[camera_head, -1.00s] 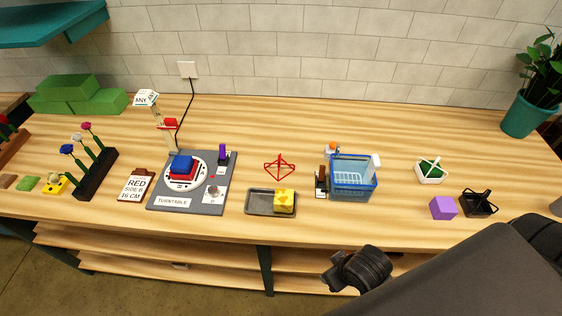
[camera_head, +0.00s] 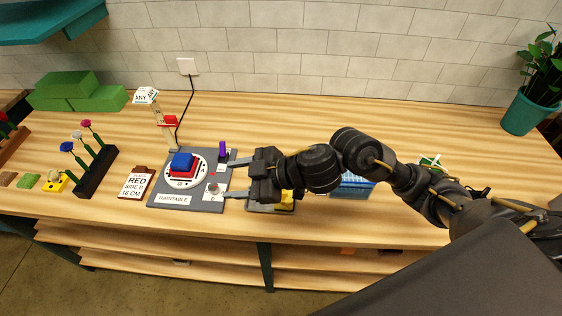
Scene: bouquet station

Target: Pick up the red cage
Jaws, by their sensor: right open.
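The red cage, a small red wire frame, does not show now; my right gripper and wrist cover the spot on the table where it stood in the earlier picture. My right gripper (camera_head: 229,179) reaches in from the right with its two fingers apart and pointing left. Its fingertips are over the right edge of the grey turntable board (camera_head: 160,187). I see nothing between the fingers that is clearly held. My left gripper is out of view.
A blue and red block stack (camera_head: 182,163) sits on the turntable. A dark tray with a yellow sponge (camera_head: 287,199) and a blue basket (camera_head: 352,186) are partly hidden by my right arm. A flower rack (camera_head: 97,172) stands left. The table's back strip is mostly clear.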

